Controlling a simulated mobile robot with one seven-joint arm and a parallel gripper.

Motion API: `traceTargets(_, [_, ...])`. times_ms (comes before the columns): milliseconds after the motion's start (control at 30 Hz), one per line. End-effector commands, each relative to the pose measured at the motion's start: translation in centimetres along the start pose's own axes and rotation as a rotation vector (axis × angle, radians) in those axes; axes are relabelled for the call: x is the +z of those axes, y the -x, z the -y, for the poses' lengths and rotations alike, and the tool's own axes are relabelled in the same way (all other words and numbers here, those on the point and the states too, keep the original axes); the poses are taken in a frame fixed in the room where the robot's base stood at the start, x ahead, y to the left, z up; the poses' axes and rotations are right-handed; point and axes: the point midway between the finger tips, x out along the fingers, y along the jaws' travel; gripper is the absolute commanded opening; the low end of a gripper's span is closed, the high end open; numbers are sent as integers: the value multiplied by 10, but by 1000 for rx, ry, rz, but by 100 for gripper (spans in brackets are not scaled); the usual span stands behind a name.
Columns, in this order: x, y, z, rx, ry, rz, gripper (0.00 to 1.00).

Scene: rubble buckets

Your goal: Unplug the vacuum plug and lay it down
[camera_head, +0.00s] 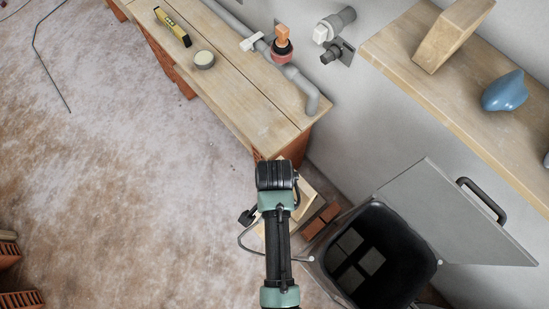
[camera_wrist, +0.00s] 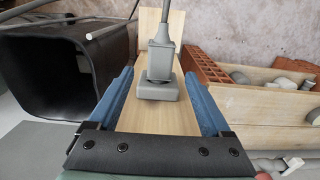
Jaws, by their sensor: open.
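A grey plug (camera_wrist: 161,58) with a cord running up from it stands upright in the wrist view. Its lower end meets a square grey socket block (camera_wrist: 158,88) on a pale wooden board (camera_wrist: 160,119). They look joined; I cannot see the pins. My gripper (camera_wrist: 158,76) is open, its blue fingers apart on the left and right of the plug and block. I see no clear grip on either. In the head view my arm covers this spot, and only an edge of the wooden board (camera_head: 309,193) shows beside it.
An open black bin (camera_head: 405,250) with a raised grey lid (camera_head: 440,212) stands right of my arm; it also shows in the wrist view (camera_wrist: 45,65). A wooden bench (camera_head: 240,88) on bricks and a wall shelf (camera_head: 405,45) lie beyond. The floor at left is mostly clear.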

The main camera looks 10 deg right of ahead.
Motion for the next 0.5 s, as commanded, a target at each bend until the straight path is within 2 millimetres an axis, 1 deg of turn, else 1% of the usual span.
traceTargets(33, [0,-9,0,2,0,2,82])
traceTargets(100, [0,-19,0,1,1,1,82])
traceTargets(200, [0,-29,0,0,1,0,82])
traceTargets(333, [0,-38,0,-1,1,-1,82])
traceTargets(500, [0,-40,1,-2,1,-2,82])
